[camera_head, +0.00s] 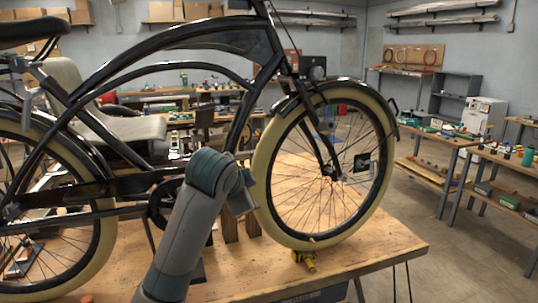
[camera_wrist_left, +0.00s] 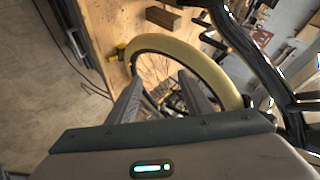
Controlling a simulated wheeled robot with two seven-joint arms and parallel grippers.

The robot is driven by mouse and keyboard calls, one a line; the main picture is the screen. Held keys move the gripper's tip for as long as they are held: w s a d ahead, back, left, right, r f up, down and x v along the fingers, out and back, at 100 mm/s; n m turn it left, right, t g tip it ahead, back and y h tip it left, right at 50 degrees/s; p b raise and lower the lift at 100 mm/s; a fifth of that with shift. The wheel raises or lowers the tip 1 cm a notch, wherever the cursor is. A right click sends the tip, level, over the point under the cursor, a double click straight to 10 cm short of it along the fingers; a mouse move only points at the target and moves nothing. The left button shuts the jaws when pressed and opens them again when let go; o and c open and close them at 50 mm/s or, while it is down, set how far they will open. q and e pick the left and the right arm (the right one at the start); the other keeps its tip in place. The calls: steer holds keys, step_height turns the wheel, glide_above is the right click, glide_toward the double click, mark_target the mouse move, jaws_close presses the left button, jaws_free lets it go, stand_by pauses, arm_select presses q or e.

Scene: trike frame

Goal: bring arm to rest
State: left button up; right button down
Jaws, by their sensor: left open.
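A black trike frame (camera_head: 190,45) with cream tyres stands on a wooden workbench (camera_head: 375,245) in the head view. My left arm rises from the bottom in front of the frame, and its wrist end is beside the front wheel (camera_head: 263,190). In the left wrist view my left gripper (camera_wrist_left: 162,82) is open, with two dark fingers apart and nothing seen between them. The wheel's cream tyre (camera_wrist_left: 205,65) and spokes show beyond the fingertips; I cannot tell the gap. In the head view the fingers are not clearly seen. My right gripper is in neither view.
A yellow clamp (camera_head: 304,258) sits on the bench under the front wheel. A black seat (camera_head: 35,30) is at upper left. Side tables with parts (camera_head: 450,140) and a grey shelf (camera_head: 455,97) stand at right. The floor (camera_head: 410,215) between them and the bench is open.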

arm_select(q)
steer(key=s+a+f+n+g, duration=0.1)
steer(key=s+a+f+n, duration=0.15)
steer(key=s+f, duration=0.6)
steer(key=s+a+f+n+g, duration=0.1)
steer(key=s+a+f+n, duration=0.2)
steer(key=f, duration=1)
steer(key=s+a+f+n+g, duration=0.1)
steer(key=s+a+f+g, duration=0.15)
steer(key=s+f, duration=0.65)
steer(key=s+a+f+n+g+y, duration=0.1)
steer(key=s+a+f+n, duration=0.3)
steer(key=s, duration=0.6)
steer(key=s+a+f+g, duration=0.1)
steer(key=s+a+f, duration=0.1)
steer(key=s+f, duration=0.55)
steer(key=s+a+f+n+g+y, duration=0.1)
steer(key=s+a+f+n, duration=0.15)
steer(key=s, duration=0.85)
step_height(320, 180, down, 30)
steer(key=s+r+m, duration=0.1)
steer(key=s, duration=0.1)
steer(key=s+a+f+g, duration=0.1)
steer(key=s+a+f, duration=0.1)
steer(key=s+f, duration=0.6)
steer(key=s+a+f+g, duration=0.1)
steer(key=s+f, duration=0.8)
steer(key=shift+a, duration=0.4)
